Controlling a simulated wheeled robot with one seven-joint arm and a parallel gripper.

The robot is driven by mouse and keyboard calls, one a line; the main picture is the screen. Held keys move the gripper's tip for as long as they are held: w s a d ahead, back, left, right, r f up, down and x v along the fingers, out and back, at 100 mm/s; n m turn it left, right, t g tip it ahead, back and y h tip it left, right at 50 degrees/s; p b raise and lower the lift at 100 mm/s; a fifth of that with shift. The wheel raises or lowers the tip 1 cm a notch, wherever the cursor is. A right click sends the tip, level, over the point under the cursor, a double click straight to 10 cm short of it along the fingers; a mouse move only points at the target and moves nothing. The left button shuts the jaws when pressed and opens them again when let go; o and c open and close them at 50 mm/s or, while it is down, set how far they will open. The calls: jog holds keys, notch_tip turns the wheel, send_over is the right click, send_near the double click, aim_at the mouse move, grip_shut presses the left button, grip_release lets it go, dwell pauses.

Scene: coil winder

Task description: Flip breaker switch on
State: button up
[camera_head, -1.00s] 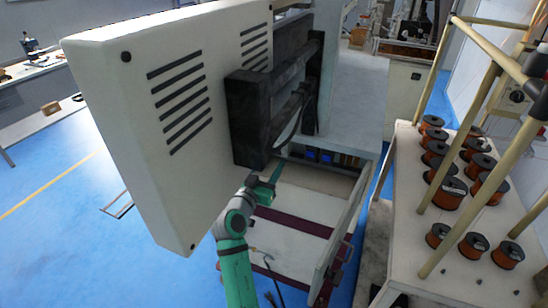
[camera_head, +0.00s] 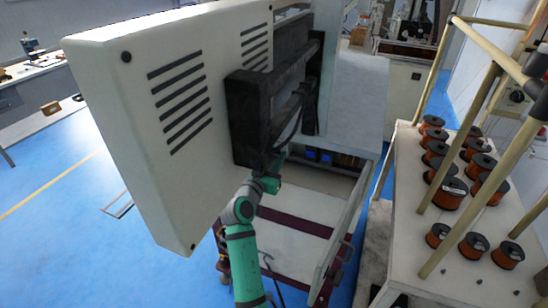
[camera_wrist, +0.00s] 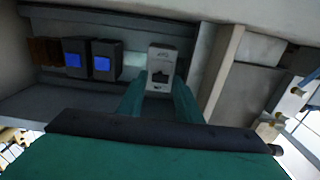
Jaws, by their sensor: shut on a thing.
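The breaker switch (camera_wrist: 161,68) is a light grey block with a dark toggle recess in its face. It sits on a rail inside the open cabinet, to the right of two dark modules with blue faces. My gripper (camera_wrist: 158,92) has its two green fingers at the left and right sides of the breaker's lower part and is shut on it. In the head view my gripper (camera_head: 272,176) reaches into the cabinet below the black bracket. The fingertips and the breaker are hidden there.
Blue-faced modules (camera_wrist: 88,61) stand beside the breaker. A big white vented panel (camera_head: 165,110) and black bracket (camera_head: 248,115) hang close over my arm. The cabinet's open door (camera_head: 343,235) is to the right. A rack table with copper spools (camera_head: 472,245) stands farther right.

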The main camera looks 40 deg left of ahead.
jog(key=shift+r+g+h, duration=0.3)
jog(key=shift+r+g, duration=0.2)
jog(key=shift+w+r+g+h, duration=0.15)
jog(key=shift+r+g, duration=0.15)
jog(key=shift+g, duration=0.45)
jog(key=shift+w+r+g+h, duration=0.15)
jog(key=shift+r+g, duration=0.15)
jog(key=shift+g, duration=0.45)
jog(key=shift+s, duration=0.1)
jog(key=o, duration=1)
jog(key=shift+o, duration=0.2)
jog(key=shift+s, duration=0.1)
jog(key=v, duration=0.7)
jog(key=shift+s, duration=0.1)
